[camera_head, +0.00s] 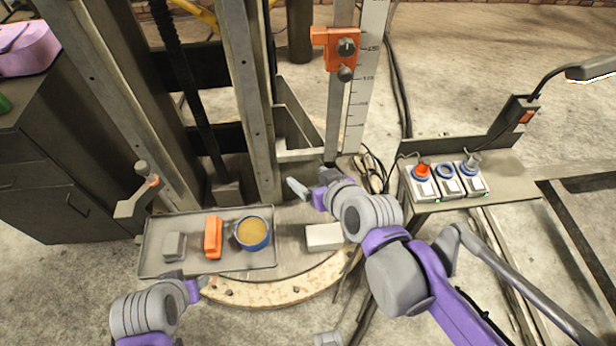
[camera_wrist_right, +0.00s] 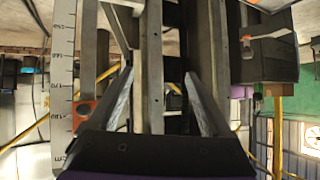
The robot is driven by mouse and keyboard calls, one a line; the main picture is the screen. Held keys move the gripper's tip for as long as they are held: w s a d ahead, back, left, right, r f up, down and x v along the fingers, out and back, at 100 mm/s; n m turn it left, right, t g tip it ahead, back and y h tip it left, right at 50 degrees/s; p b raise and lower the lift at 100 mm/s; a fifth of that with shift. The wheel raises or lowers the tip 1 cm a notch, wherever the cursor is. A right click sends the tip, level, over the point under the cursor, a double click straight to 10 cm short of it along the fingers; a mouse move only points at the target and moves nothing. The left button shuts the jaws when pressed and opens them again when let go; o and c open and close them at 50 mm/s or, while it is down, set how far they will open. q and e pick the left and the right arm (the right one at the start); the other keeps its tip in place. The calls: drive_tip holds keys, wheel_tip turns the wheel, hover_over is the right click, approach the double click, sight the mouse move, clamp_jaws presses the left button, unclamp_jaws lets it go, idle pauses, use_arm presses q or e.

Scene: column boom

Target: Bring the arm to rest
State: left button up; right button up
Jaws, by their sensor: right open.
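My right arm, grey and purple, comes in from the lower right of the head view. Its right gripper (camera_head: 308,185) is in front of the metal column, above the floor and beyond the white block. In the right wrist view the two fingers of this gripper (camera_wrist_right: 162,90) stand wide apart, with nothing between them and the column's rails behind. My left gripper (camera_head: 188,283) is at the lower left, near the tray's front edge. Its fingers are small and partly hidden, so its opening is unclear.
A grey tray (camera_head: 155,262) holds a grey block, an orange block (camera_head: 213,238) and a blue-rimmed cup (camera_head: 252,233). A white block (camera_head: 325,237) lies right of it. An orange clamp (camera_head: 338,48) sits on the scale post. A control box (camera_head: 447,182) with knobs stands at right.

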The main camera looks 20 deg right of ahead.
idle(0.4)
drive_tip(key=s+d+f+g+h, duration=0.1)
drive_tip(key=s+d+f, duration=0.1)
drive_tip(key=s, duration=0.2)
drive_tip(key=s+d+f+m+g, duration=0.1)
drive_tip(key=s+d+f+g, duration=0.1)
drive_tip(key=s+f, duration=0.1)
drive_tip(key=s+d+f+g+h, duration=0.1)
drive_tip(key=s+d+f+g, duration=0.1)
drive_tip(key=s, duration=0.3)
drive_tip(key=shift+s+f+m+h+p, duration=0.3)
drive_tip(key=shift+s+f, duration=0.1)
drive_tip(key=shift+f, duration=0.35)
